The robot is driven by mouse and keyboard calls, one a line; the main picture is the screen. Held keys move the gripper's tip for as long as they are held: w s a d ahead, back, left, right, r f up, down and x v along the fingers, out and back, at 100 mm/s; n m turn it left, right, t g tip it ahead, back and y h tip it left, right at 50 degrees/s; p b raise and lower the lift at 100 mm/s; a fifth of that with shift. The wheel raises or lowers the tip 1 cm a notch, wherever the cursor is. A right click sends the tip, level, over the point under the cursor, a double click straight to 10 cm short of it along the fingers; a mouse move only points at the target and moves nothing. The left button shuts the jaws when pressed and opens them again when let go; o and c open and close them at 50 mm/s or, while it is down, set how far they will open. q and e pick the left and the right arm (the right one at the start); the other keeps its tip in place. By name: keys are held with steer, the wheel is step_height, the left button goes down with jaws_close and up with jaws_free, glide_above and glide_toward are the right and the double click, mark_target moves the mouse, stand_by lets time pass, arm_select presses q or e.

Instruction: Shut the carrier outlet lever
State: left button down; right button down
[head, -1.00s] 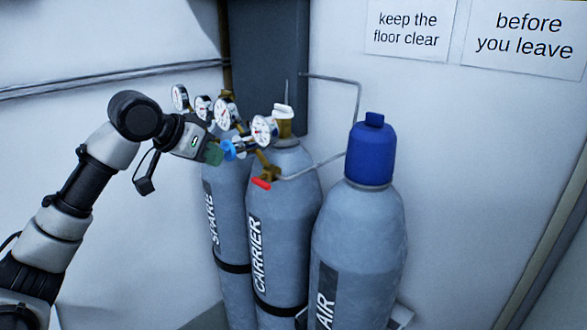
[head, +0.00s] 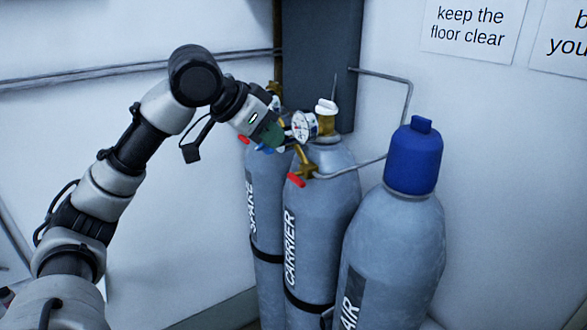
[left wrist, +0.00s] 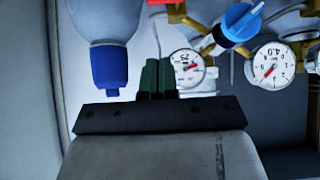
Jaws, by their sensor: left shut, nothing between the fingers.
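The carrier cylinder (head: 322,215) stands upright between the spare and air cylinders. Its outlet lever is a small red handle (head: 296,180) on a brass valve below the regulator, where the thin grey pipe starts. My left gripper (head: 271,134) is shut and empty, up and left of the red handle and apart from it. Its green fingers overlap the regulator area beside a gauge (head: 303,127) and partly hide the blue knob. In the left wrist view the shut fingers (left wrist: 156,76) point up the picture, and a red piece (left wrist: 160,2) shows at the top edge. My right gripper is out of view.
The spare cylinder (head: 262,215) is at left, with another red handle (head: 243,139). The air cylinder (head: 390,260) with its blue cap (head: 415,157) is at right. The grey pipe (head: 350,170) runs behind. The blue knob (left wrist: 238,22) and gauges crowd the fingers.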

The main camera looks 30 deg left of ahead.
mark_target(296, 180)
arm_select(q)
steer(key=w+d+f+p, duration=0.1)
steer(key=w+f, duration=0.3)
steer(key=f, duration=0.4)
steer(key=shift+d+f+p, duration=0.3)
steer(key=shift+p, duration=0.2)
steer(key=shift+w, duration=0.1)
